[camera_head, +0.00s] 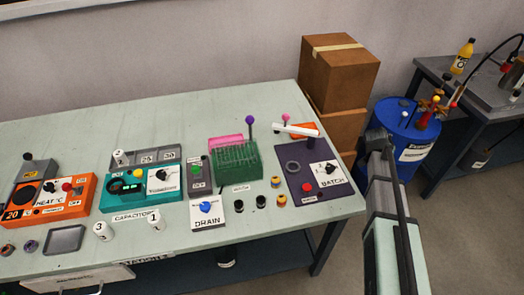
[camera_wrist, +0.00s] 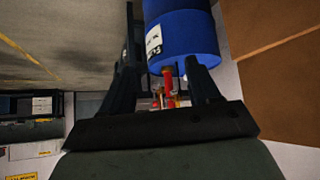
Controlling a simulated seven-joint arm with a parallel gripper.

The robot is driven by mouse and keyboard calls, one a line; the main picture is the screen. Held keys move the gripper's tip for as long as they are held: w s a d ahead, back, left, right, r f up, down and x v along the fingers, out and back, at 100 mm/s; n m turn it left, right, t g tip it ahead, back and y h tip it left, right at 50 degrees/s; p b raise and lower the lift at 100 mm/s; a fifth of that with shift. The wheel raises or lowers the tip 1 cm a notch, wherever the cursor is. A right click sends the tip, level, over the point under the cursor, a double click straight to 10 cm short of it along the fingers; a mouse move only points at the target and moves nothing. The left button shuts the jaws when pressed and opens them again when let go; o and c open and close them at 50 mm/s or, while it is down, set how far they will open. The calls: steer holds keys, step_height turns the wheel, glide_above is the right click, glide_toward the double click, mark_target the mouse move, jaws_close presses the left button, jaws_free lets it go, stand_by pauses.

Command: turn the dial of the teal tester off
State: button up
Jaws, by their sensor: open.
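The teal tester (camera_head: 112,204) lies on the bench left of centre in the head view. Its dial (camera_head: 161,174) is a dark knob on a white plate at the tester's right side; its setting is too small to read. A green button (camera_head: 138,173), a yellow button (camera_head: 129,172) and a dark gauge sit left of the dial. My gripper (camera_wrist: 160,66) is open, with two dark fingers apart, in the wrist view. It faces the blue drum, far from the tester. The tester is not in the wrist view. I cannot make out the fingers in the head view.
The orange heater (camera_head: 74,207) stands left of the tester, the DRAIN dial plate (camera_head: 207,213) right of it. A green rack (camera_head: 237,178), the purple batch panel (camera_head: 291,187) and white cylinders (camera_head: 155,220) are nearby. Cardboard boxes (camera_head: 338,72) and the blue drum (camera_head: 393,130) stand right.

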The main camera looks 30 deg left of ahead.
steer(key=a+r+m, duration=0.1)
steer(key=a+r, duration=0.6)
steer(key=a, duration=0.2)
steer(key=s+a+r+m+y, duration=0.15)
steer(key=s+a+r, duration=0.3)
steer(key=a, duration=0.55)
steer(key=s+a+r+m+y, duration=0.15)
steer(key=s+a+r, duration=0.3)
steer(key=a, duration=0.55)
step_height(320, 180, up, 4)
steer(key=g, duration=0.8)
glide_above(161, 173)
steer(key=shift+n+h, duration=0.3)
steer(key=shift+n, duration=0.1)
step_height(161, 173, down, 13)
steer(key=shift+a+f, duration=0.1)
steer(key=shift+c, duration=0.2)
